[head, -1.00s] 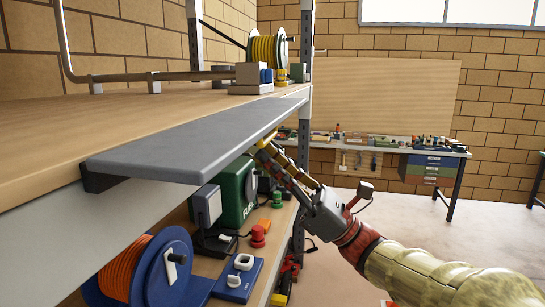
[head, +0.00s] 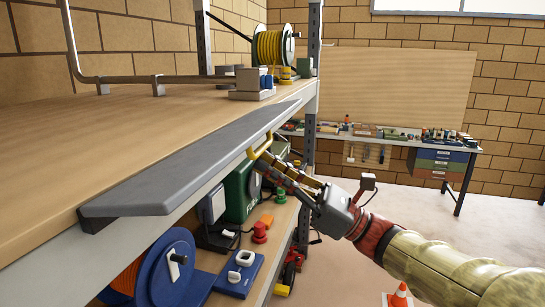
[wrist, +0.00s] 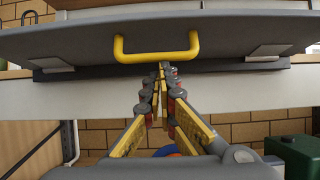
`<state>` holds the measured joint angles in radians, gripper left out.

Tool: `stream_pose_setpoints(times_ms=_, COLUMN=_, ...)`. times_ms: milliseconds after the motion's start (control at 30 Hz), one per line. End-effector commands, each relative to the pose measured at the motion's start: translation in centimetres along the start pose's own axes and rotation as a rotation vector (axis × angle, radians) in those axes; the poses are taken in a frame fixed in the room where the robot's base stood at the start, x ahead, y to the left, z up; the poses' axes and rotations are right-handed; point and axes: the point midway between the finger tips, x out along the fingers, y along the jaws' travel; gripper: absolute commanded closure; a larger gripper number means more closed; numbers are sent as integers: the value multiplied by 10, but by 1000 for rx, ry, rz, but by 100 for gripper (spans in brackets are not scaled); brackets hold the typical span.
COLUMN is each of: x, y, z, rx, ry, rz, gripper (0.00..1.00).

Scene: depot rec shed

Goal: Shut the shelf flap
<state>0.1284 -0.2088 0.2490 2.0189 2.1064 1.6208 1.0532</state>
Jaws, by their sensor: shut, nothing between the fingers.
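The shelf flap (head: 190,165) is a long grey panel along the front edge of the upper shelf, partly raised and leaning upward from its hinged lower edge. Its outer face, with two hinge plates, fills the top of the wrist view (wrist: 220,35). A yellow bar handle (wrist: 157,55) is fixed to that face; it also shows in the head view (head: 257,147). My gripper (wrist: 162,68) is shut and empty, its fingertips just under the handle, at the flap's outer face. Whether the tips touch the flap cannot be told. In the head view my gripper (head: 258,160) comes from the lower right.
The upper shelf (head: 130,115) carries a pipe and a yellow cable reel (head: 272,46). Below it are a green can (head: 238,190), a blue reel (head: 170,270) and a blue switch box (head: 238,272). A workbench (head: 400,140) stands behind; open floor lies right.

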Motion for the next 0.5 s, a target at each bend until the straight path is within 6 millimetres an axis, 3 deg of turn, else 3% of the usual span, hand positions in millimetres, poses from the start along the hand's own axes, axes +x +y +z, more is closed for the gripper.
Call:
stream_pose_setpoints(times_ms=33, x=6, y=0, z=15, rx=-7, ry=30, rz=-1, gripper=100)
stream_pose_setpoints(times_ms=500, x=16, y=1, z=49, rx=-6, ry=339, rz=-5, gripper=100)
